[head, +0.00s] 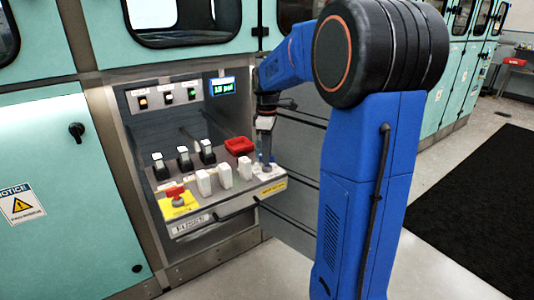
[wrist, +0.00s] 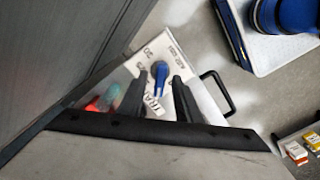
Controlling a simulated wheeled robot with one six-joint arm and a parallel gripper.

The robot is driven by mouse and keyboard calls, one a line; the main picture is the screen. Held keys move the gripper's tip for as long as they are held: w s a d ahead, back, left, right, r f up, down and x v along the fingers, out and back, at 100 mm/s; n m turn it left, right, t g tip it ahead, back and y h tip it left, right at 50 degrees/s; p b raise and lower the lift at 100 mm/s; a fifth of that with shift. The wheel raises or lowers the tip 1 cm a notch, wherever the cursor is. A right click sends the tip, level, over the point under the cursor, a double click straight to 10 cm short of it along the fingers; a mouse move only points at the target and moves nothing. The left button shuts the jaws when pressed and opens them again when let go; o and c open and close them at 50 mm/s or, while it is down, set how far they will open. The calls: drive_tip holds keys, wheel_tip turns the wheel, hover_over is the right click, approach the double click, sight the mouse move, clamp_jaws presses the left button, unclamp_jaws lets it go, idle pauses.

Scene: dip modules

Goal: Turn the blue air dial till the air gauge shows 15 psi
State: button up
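The blue air dial (wrist: 160,72) sits on a white labelled panel (wrist: 206,98) at the end of the shelf. A number "20" and "25" show beside it in the wrist view. My gripper (wrist: 160,79) is over the dial, pointing down. Its two dark fingers stand apart on either side of the dial, with a visible gap to each side. In the head view my gripper (head: 265,156) is at the shelf's right end and mostly hides the dial. The air gauge (head: 222,87) is a small screen with green text that appears to read 15 psi.
A red tray (head: 239,146) lies just left of my gripper. Several white blocks (head: 225,176) and black modules (head: 184,157) stand farther left. A red stop button (head: 176,193) is on a yellow base at the front left. A dark handle (wrist: 217,92) juts beyond the panel. Grey cabinet walls enclose the recess.

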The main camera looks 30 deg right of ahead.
wheel_tip(320, 180, up, 17)
drive_tip(key=shift+r, duration=0.2)
idle(0.6)
idle(0.4)
drive_tip(key=s+a+f+m+t, duration=0.1)
drive_tip(key=s+a+f+m, duration=0.2)
drive_tip(key=s, duration=0.7)
drive_tip(key=s+a+f+m+t, duration=0.2)
drive_tip(key=s+a+f+m, duration=0.1)
drive_tip(key=s+a+f, duration=0.4)
drive_tip(key=s+a+f+m+t, duration=0.1)
drive_tip(key=s+a+f+m, duration=0.2)
drive_tip(key=s+a+f, duration=0.3)
drive_tip(key=s+f, duration=0.3)
drive_tip(key=s, duration=0.3)
drive_tip(key=shift+s+t, duration=0.4)
idle(2.0)
